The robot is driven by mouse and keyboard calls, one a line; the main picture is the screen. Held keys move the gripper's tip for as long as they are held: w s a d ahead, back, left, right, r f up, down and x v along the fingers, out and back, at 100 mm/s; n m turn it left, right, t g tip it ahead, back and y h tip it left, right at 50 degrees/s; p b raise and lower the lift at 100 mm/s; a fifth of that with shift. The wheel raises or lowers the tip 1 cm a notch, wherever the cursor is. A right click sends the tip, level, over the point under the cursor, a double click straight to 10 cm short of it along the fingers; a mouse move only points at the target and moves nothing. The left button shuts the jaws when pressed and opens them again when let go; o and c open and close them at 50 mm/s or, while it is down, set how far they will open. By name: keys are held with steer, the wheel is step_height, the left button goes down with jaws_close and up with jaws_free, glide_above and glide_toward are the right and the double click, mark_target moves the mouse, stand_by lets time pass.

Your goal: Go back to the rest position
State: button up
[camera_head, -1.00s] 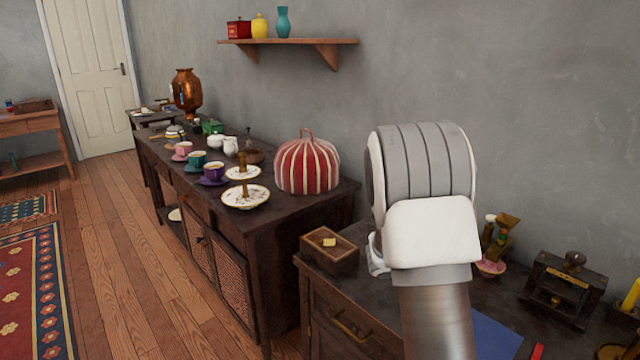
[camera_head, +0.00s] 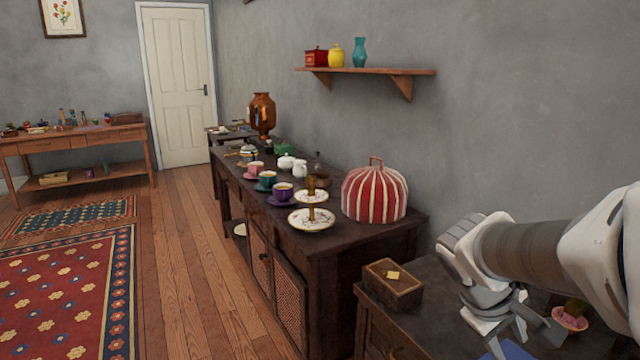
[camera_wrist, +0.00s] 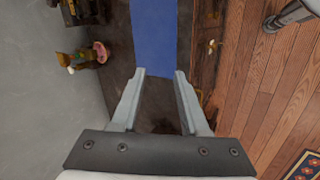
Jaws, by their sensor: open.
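My gripper (camera_wrist: 160,75) shows in the wrist view with its two fingers apart and nothing between them. It points down over the dark cabinet top, with a blue cloth or mat (camera_wrist: 154,35) beyond the fingertips. In the head view my arm reaches in from the right edge, and its end is above the near dark cabinet (camera_head: 440,290). The fingertips are hard to make out there. A small wooden box (camera_head: 392,288) with a yellow piece on it stands to the left of my gripper.
A wall shelf (camera_head: 365,71) holds three vessels. A pink dish (camera_head: 570,319) sits near my arm.

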steer(key=s+a+r+m+t+y, duration=0.2)
steer(key=s+a+y, duration=0.15)
steer(key=a, duration=0.45)
steer(key=s+a+r+m+t+y, duration=0.25)
steer(key=s+a, duration=0.25)
steer(key=a, duration=0.3)
step_height(320, 180, up, 21)
steer(key=p, duration=2.2)
steer(key=shift+d+r+n+g, duration=0.15)
steer(key=shift+d+n+g, duration=0.25)
steer(key=shift+n+g, duration=0.05)
steer(key=shift+s+d, duration=0.1)
